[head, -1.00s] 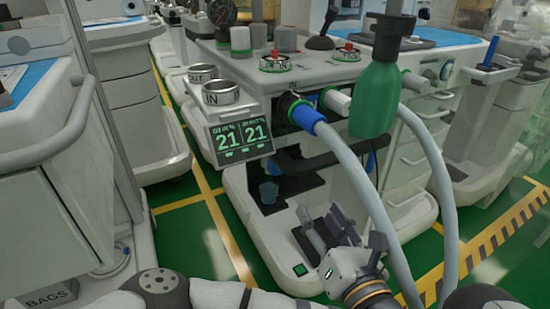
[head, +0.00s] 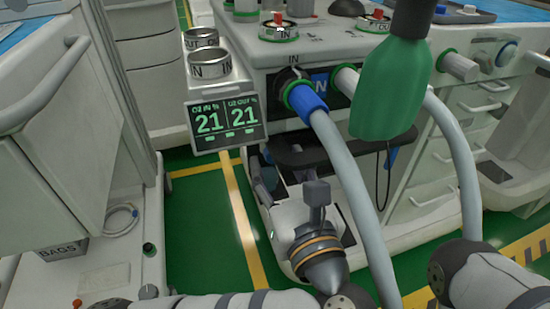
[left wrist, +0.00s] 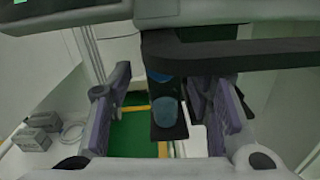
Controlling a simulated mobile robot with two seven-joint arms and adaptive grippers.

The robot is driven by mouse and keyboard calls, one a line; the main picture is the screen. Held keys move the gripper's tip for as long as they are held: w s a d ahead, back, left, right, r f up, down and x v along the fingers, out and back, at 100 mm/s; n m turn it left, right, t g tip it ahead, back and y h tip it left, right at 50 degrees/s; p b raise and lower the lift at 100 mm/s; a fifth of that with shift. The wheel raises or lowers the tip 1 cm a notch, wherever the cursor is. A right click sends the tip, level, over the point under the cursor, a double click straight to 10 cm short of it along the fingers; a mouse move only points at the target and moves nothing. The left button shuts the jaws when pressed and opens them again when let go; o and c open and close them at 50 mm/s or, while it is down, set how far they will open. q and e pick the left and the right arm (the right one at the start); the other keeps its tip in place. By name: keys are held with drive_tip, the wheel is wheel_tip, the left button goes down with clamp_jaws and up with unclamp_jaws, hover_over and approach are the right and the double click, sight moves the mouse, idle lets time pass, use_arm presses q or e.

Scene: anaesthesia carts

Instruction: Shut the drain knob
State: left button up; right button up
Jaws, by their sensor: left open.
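My left gripper (head: 291,190) is low in front of the anaesthesia cart, below its dark shelf. In the left wrist view, its two grey-purple fingers (left wrist: 168,106) stand wide apart with nothing held. A translucent blue cup (left wrist: 166,112) shows between them, on or before a dark upright bracket (left wrist: 168,128). I cannot tell its exact distance from the fingers. I cannot make out a drain knob clearly in either view. The cup is hidden or too unclear in the head view. My right gripper is out of view.
The screen reading 21 and 21 (head: 227,123) and the dark shelf (head: 305,151) stick out above my left gripper. A thick grey hose (head: 350,185) hangs just right of it. A green bag (head: 392,88) hangs higher up. Green floor (head: 205,215) lies clear to the left.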

use_arm(q)
drive_tip(key=shift+x, duration=1.3)
clamp_jaws()
drive_tip(key=shift+d+r+p, duration=0.1)
drive_tip(key=shift+r+p, duration=0.15)
drive_tip(key=shift+p, duration=0.1)
drive_tip(key=m+p, duration=0.3)
drive_tip(key=shift+r, duration=0.25)
drive_tip(key=shift+f+m+p, duration=0.3)
drive_tip(key=shift+m+p, duration=0.2)
drive_tip(key=shift+m, duration=0.3)
drive_tip(key=shift+f, duration=0.2)
unclamp_jaws()
drive_tip(key=shift+s, duration=0.1)
